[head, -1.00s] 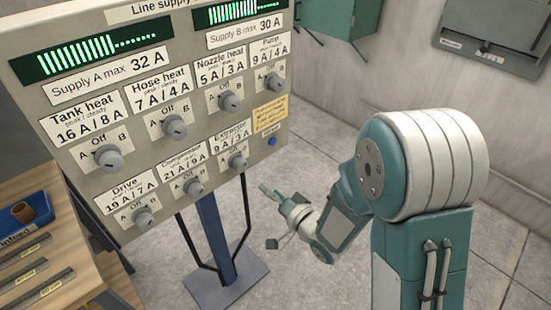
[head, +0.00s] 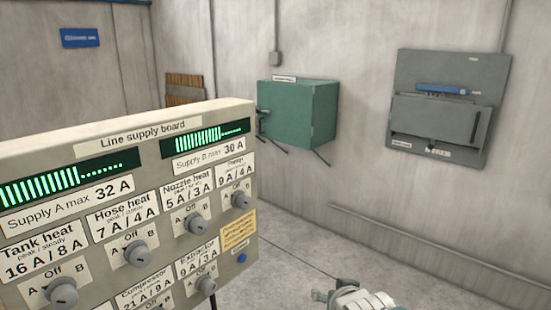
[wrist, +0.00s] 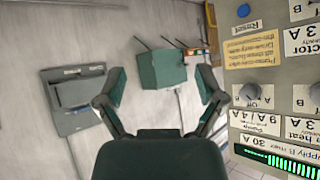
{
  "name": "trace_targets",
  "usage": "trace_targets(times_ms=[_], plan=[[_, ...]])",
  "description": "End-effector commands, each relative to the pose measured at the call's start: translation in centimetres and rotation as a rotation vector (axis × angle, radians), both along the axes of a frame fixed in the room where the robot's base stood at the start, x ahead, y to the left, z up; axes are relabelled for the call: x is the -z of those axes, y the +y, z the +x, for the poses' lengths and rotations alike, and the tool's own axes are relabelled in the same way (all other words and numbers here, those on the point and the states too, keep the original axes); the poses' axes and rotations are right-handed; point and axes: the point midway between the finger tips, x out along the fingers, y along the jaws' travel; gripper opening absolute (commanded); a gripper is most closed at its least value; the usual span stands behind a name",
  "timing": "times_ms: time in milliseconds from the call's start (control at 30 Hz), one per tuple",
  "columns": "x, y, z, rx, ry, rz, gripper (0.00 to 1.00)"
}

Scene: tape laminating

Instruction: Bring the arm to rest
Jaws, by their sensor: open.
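My gripper (wrist: 162,84) is open and empty in the wrist view, its two dark green fingers spread wide to either side. In the head view only the pale end of my arm (head: 362,299) shows at the bottom edge, to the right of the line supply board (head: 110,160). The board also fills the right side of the wrist view (wrist: 273,120), where it appears upside down. A visible gap lies between the fingers and the board's knobs. The rest of my arm is out of the head view.
A green wall box (head: 297,115) and a grey wall unit (head: 440,108) are on the back wall. The board carries several grey knobs, a blue reset button (head: 242,258) and two lit green bar displays. The floor (head: 300,265) between board and wall looks clear.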

Motion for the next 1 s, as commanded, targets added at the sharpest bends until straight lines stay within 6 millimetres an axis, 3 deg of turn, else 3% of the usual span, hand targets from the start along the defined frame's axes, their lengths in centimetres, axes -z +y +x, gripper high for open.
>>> trace_targets(times_ms=[200, 400, 500, 733, 767, 800, 833, 1000], plan=[[-2.3, -3.2, -7.1, 0.032, 0.18, -0.092, 0.88], [-3.2, -3.9, -13.7, -0.007, 0.339, -0.123, 0.88], [-3.3, -3.9, -15.6, -0.03, 0.386, -0.126, 0.88], [-3.3, -3.9, -16.4, -0.041, 0.41, -0.127, 0.88], [-3.3, -3.9, -16.4, -0.041, 0.41, -0.127, 0.79], [-3.3, -3.9, -16.4, -0.041, 0.41, -0.127, 0.61], [-3.3, -3.9, -16.4, -0.041, 0.409, -0.127, 0.57], [-3.3, -3.9, -16.3, -0.04, 0.409, -0.128, 0.57]])
